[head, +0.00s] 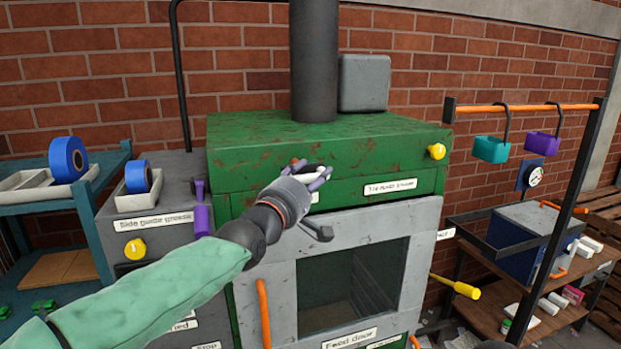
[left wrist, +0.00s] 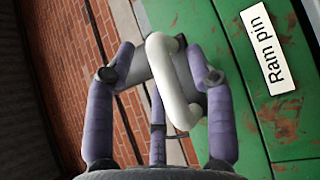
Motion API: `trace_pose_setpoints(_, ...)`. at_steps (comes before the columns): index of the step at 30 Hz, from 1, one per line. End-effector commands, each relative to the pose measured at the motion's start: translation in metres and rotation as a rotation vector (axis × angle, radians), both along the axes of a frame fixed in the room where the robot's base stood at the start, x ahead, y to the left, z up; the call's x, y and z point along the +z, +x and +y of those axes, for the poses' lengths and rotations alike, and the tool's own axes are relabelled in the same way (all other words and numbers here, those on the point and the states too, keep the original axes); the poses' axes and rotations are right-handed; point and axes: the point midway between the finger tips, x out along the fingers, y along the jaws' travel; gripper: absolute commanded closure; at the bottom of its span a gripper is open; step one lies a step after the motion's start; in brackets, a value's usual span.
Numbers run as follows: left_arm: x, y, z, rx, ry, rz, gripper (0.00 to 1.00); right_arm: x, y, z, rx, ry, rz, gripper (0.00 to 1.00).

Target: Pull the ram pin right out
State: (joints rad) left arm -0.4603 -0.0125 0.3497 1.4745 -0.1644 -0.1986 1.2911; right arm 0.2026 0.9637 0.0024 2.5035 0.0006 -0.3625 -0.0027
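The ram pin's pale loop handle (left wrist: 172,82) stands in front of the green machine panel, beside a white "Ram pin" label (left wrist: 268,50). My left gripper (head: 309,179) is at the front of the green machine top. In the head view the pale handle (head: 308,169) shows only in part between the fingers. The pin's shaft and its hole are hidden, so I cannot tell how deep it sits.
The green machine (head: 260,140) has a grey feed door (head: 270,258) below, with an orange handle (head: 263,312). A dark flue (head: 314,60) rises behind. A yellow knob (head: 437,151) and a yellow-handled rod (head: 467,290) stick out at right.

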Motion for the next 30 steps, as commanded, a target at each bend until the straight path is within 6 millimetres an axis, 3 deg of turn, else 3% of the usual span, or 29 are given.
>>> trace_pose_setpoints(8,0.000,-0.009,0.006,0.002,-0.002,-0.001,0.46,0.000,0.000,0.000,0.000,0.000,0.000,1.00)
trace_pose_setpoints(24,-0.010,-0.084,0.044,0.001,0.000,-0.002,0.46,0.000,0.000,0.000,0.000,0.000,0.000,1.00)
trace_pose_setpoints(30,-0.014,-0.102,0.052,0.000,0.001,0.000,0.46,0.000,0.000,0.000,0.000,0.000,0.000,1.00)
